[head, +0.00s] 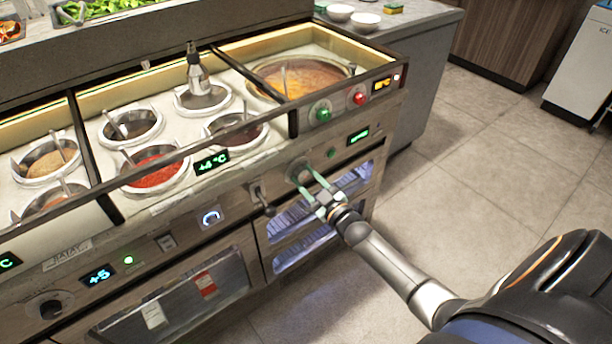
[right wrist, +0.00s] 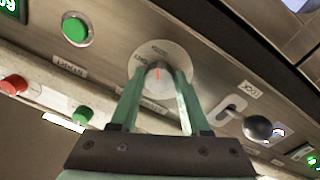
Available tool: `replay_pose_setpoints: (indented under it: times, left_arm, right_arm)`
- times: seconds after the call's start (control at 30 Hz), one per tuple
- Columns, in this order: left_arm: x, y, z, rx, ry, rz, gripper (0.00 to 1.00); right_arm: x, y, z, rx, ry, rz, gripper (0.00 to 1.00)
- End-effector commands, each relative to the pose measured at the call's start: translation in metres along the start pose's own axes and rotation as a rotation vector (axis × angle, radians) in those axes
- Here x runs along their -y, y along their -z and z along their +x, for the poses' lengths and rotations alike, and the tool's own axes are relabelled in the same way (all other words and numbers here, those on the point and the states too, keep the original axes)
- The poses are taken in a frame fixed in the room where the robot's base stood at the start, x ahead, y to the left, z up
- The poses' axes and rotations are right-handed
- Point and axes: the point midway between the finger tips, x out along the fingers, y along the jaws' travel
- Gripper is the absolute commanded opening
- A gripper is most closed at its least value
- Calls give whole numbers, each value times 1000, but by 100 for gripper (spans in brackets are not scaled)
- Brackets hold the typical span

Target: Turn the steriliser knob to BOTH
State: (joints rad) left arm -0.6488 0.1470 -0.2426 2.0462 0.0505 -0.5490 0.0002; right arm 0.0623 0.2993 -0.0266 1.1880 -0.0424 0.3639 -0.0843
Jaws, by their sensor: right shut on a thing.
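The steriliser knob (head: 299,171) is on the front panel of the counter, above the lit cabinet. In the right wrist view the knob (right wrist: 157,72) sits on a round pale dial plate (right wrist: 160,52) with small lettering that is hard to read. A red mark shows on the knob, between my fingers. My right gripper (head: 313,182) reaches it from the front right and is shut on the knob, with one green finger on each side; the right gripper also fills the middle of the right wrist view (right wrist: 156,90). My left gripper is not in view.
A lever with a dark ball end (right wrist: 257,127) sticks out beside the knob; it also shows in the head view (head: 268,209). A green button (right wrist: 76,29) is on the other side. Sauce wells (head: 155,172) fill the counter top. The tiled floor (head: 480,150) at right is clear.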

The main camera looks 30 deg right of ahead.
Motion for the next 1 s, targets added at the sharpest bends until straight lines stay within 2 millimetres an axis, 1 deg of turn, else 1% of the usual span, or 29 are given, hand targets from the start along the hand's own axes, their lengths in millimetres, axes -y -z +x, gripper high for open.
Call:
replay_pose_setpoints:
  times: [0.1, 0.3, 0.8, 0.83, 1.0]
  left_arm:
    - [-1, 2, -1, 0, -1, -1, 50]
    - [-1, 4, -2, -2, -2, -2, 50]
    - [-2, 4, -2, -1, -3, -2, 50]
    - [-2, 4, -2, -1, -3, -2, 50]
    - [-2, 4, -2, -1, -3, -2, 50]
  right_arm:
    - [0, 1, 0, 3, 0, 51, 0]
    - [0, 0, 0, 6, -1, 100, 0]
    - [0, 0, 0, 6, -1, 117, 0]
    - [0, 0, 0, 6, -1, 117, 50]
    - [0, 0, 0, 6, -1, 116, 69]
